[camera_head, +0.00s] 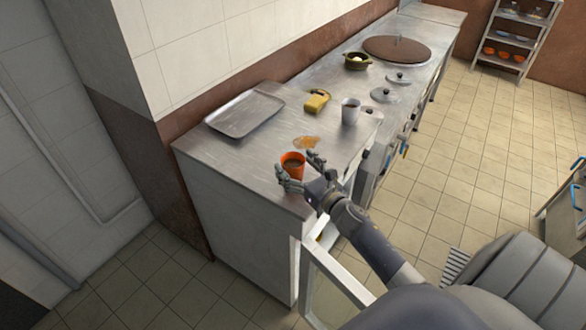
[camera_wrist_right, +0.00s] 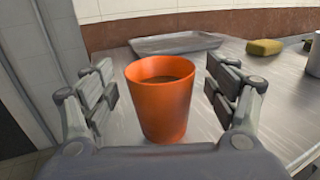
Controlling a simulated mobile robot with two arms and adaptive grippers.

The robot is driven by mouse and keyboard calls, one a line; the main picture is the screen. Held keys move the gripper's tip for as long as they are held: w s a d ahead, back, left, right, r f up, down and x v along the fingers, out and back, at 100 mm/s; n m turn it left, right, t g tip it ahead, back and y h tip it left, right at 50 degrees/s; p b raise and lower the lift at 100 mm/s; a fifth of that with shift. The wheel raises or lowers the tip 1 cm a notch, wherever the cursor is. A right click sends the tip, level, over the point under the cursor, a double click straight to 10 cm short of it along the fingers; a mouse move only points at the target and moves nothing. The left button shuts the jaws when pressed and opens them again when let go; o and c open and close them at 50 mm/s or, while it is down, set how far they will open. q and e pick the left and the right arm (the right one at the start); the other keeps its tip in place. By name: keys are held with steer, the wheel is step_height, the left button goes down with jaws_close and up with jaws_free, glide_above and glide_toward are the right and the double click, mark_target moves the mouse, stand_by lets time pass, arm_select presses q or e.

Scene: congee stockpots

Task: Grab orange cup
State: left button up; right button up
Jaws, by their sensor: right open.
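The orange cup (camera_head: 292,167) stands upright near the front corner of the steel counter in the head view, with brown contents inside. It also shows large in the middle of the right wrist view (camera_wrist_right: 164,106). My right gripper (camera_head: 302,171) is open, with one finger on each side of the cup. In the right wrist view its fingers (camera_wrist_right: 165,92) stand apart from the cup, with a gap on both sides. My left gripper is not in view.
A metal tray (camera_head: 243,113) lies behind the cup. A brown spill (camera_head: 306,142), a yellow sponge (camera_head: 317,101) and a grey-white mug (camera_head: 350,112) are farther along the counter (camera_head: 222,156). A small pot (camera_head: 357,61) and lids (camera_head: 381,95) lie beyond. An open door (camera_head: 332,282) hangs below my arm.

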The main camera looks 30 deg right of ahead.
steer(key=shift+w, duration=0.85)
steer(key=c, duration=1.3)
steer(key=shift+r, duration=0.15)
